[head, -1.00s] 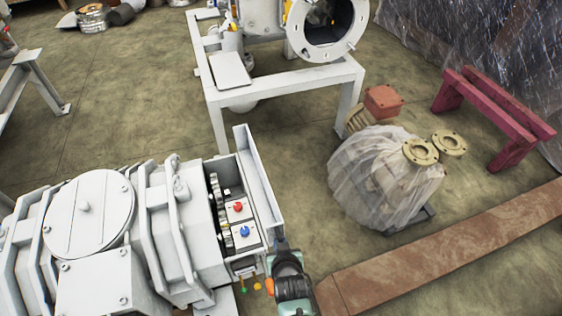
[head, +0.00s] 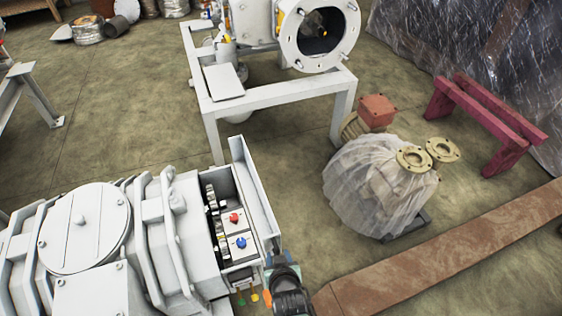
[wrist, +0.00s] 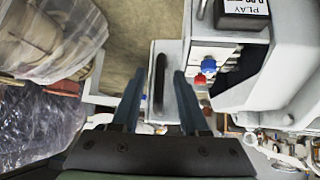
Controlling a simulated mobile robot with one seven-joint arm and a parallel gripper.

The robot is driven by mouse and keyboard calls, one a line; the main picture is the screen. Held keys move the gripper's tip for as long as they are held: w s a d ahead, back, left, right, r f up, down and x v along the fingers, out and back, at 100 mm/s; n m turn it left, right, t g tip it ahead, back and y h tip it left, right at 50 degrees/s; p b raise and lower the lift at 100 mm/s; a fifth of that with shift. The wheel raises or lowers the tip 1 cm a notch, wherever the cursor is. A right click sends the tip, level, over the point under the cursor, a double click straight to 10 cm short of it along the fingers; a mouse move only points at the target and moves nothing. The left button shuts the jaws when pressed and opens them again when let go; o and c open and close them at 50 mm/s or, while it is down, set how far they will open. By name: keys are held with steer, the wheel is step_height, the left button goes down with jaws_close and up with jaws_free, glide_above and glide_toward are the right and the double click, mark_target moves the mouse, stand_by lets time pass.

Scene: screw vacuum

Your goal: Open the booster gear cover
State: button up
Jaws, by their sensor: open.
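The booster gear cover (head: 256,195) is a white panel at the right end of the white booster. It stands open, away from the housing, and gears (head: 213,215), a red knob (head: 234,217) and a blue knob (head: 241,242) show behind it. In the wrist view the cover (wrist: 158,118) carries a dark bar-shaped handle (wrist: 160,74). My gripper (wrist: 157,80) is open, with one finger on each side of the handle. I cannot tell whether either finger touches it. In the head view my wrist is beside the cover's near end, and the fingers are not clear.
A white frame (head: 280,90) with a round-flanged machine stands behind. A plastic-wrapped unit (head: 375,190) with tan flanges sits to the right, beside a rusty beam (head: 440,250) and a red stand (head: 485,115). Bare floor lies between the cover and the wrapped unit.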

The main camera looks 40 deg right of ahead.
steer(key=p+v, duration=0.4)
steer(key=v, duration=0.7)
steer(key=shift+s+r, duration=0.2)
steer(key=shift+s, duration=0.05)
steer(key=shift+a, duration=0.1)
